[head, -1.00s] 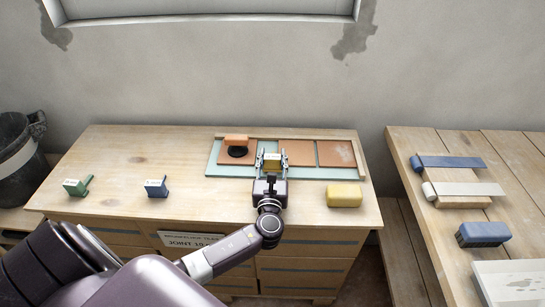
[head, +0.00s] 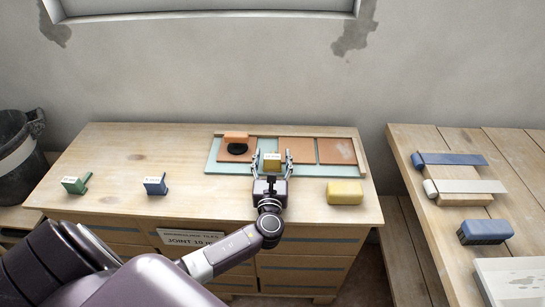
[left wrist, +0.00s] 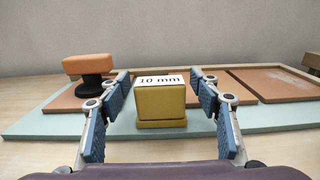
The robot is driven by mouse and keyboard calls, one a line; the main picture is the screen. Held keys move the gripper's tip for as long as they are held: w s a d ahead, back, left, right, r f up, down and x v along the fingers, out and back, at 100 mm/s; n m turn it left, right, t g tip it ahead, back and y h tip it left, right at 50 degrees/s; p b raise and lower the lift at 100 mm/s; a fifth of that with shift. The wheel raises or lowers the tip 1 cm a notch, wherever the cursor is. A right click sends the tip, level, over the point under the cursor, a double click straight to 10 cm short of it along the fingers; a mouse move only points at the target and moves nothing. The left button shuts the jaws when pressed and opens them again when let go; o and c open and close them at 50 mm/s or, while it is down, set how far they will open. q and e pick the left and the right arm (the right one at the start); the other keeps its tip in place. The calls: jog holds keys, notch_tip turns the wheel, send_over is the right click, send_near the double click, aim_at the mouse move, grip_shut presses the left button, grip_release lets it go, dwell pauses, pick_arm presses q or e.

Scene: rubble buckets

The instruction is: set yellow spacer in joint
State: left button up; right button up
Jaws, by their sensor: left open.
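The yellow spacer (head: 271,166), with a white label on top, stands upright at the front of the tile row. In the left wrist view the spacer (left wrist: 161,105) is centred and its label reads "10 mm". It stands about where the left tile (head: 223,154) and the middle tile (head: 297,152) meet; its lower far side and the joint behind it are hidden. My left gripper (head: 271,158) is open, with a finger on each side of the spacer and visible gaps to both. My right gripper is out of view.
An orange-handled suction cup (head: 236,137) stands on the left tile. A green spacer (head: 75,186) and a blue spacer (head: 156,186) stand at left. A yellow sponge (head: 344,192) lies right of my gripper. A second table (head: 435,235) holds tools and a blue brush.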

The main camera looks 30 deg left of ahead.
pick_arm(q)
jog(key=shift+s+d, duration=0.1)
jog(key=shift+s, duration=0.05)
jog(key=v, duration=1.1)
jog(key=shift+s+d, duration=0.25)
jog(key=shift+s, duration=0.05)
jog(key=shift+f, duration=0.1)
